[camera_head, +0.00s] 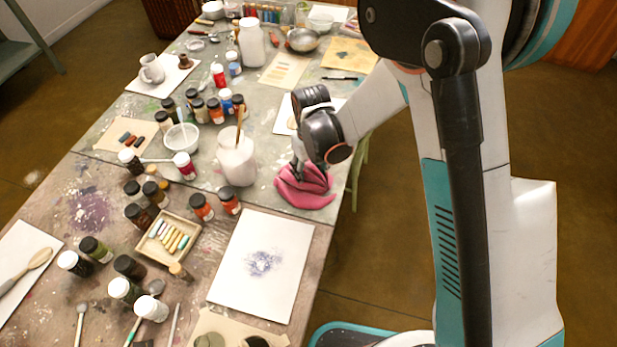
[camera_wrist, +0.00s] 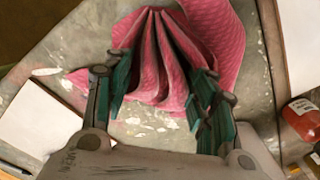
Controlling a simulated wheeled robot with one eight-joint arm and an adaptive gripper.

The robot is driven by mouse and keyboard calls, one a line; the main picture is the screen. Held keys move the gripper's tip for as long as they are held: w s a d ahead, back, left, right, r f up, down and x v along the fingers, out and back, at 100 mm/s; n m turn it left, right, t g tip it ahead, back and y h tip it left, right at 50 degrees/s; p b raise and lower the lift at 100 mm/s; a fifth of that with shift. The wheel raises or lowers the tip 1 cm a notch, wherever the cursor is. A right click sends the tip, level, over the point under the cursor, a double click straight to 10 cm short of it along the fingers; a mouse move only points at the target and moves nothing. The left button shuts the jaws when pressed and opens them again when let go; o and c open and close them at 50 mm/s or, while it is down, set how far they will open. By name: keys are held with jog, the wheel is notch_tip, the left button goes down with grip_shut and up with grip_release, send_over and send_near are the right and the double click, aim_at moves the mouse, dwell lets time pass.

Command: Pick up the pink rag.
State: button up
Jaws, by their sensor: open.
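The pink rag (camera_head: 306,189) lies crumpled near the right edge of the paint-stained table (camera_head: 262,205). In the wrist view the rag (camera_wrist: 166,55) shows raised folds and a woven pattern. My gripper (camera_head: 308,170) is over the rag, pointing down at it. In the wrist view my gripper (camera_wrist: 158,88) has its green-padded fingers spread apart, one on each side of the folds. Part of the folds stands between the fingers. Whether the fingers touch the cloth I cannot tell. In the head view the fingertips are partly hidden by the wrist and the cloth.
A large white jar (camera_head: 237,160) holding a brush stands left of the rag. A white sheet with a blue smudge (camera_head: 262,264) lies in front. Several paint bottles and a tray of pastels (camera_head: 170,237) are further left. The floor drops away right of the table edge.

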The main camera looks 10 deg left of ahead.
aim_at(310, 170)
dwell(0.3)
jog(key=c, duration=1.1)
jog(key=shift+c, duration=0.2)
jog(key=shift+r, duration=0.1)
jog(key=shift+r+p, duration=0.15)
jog(key=shift+p, duration=0.25)
notch_tip(310, 170, up, 20)
jog(key=p, duration=0.5)
jog(key=shift+p, duration=0.3)
